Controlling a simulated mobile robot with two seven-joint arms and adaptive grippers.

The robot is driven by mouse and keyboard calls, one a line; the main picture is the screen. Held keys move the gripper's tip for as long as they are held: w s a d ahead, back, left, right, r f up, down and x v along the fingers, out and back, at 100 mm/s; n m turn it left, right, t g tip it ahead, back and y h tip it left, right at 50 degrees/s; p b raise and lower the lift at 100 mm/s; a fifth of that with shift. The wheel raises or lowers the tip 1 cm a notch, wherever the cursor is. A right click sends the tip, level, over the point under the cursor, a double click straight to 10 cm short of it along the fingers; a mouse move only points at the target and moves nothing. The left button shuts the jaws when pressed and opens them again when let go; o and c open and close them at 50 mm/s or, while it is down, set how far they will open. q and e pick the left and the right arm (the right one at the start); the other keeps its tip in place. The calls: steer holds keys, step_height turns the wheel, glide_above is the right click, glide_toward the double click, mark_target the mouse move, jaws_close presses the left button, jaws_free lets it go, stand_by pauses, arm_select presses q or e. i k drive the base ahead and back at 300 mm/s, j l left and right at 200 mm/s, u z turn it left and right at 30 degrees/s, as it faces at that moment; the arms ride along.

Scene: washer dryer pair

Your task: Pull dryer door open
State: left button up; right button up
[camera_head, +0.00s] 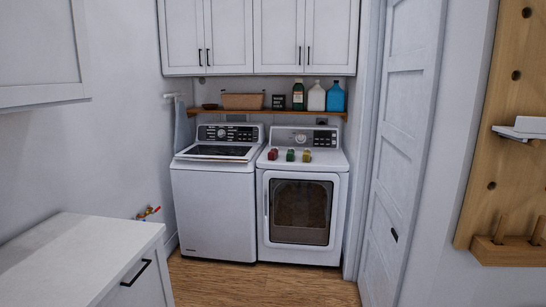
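The white dryer (258,259) stands on the right of the pair, against the back wall. Its front door (300,210) has a dark rectangular window in a light frame and looks shut. A slim upright handle (266,205) runs along the door's left side. The white washer (213,213) stands to its left, with a dark glass lid on top that looks closed. Neither of my grippers shows in the head view, so their place relative to the dryer cannot be seen.
Small red, green and yellow items (290,155) sit on the dryer top. A wooden shelf (225,109) above holds bottles and a basket. A white counter (75,260) fills the lower left. A white panelled door (400,150) stands right. Wooden floor (260,285) lies clear before the machines.

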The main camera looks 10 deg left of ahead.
mark_target(299, 208)
steer(key=i+z, duration=0.1)
steer(key=i, duration=0.6)
steer(key=i+j+z, duration=0.1)
steer(key=i, duration=0.6)
steer(key=j, duration=0.05)
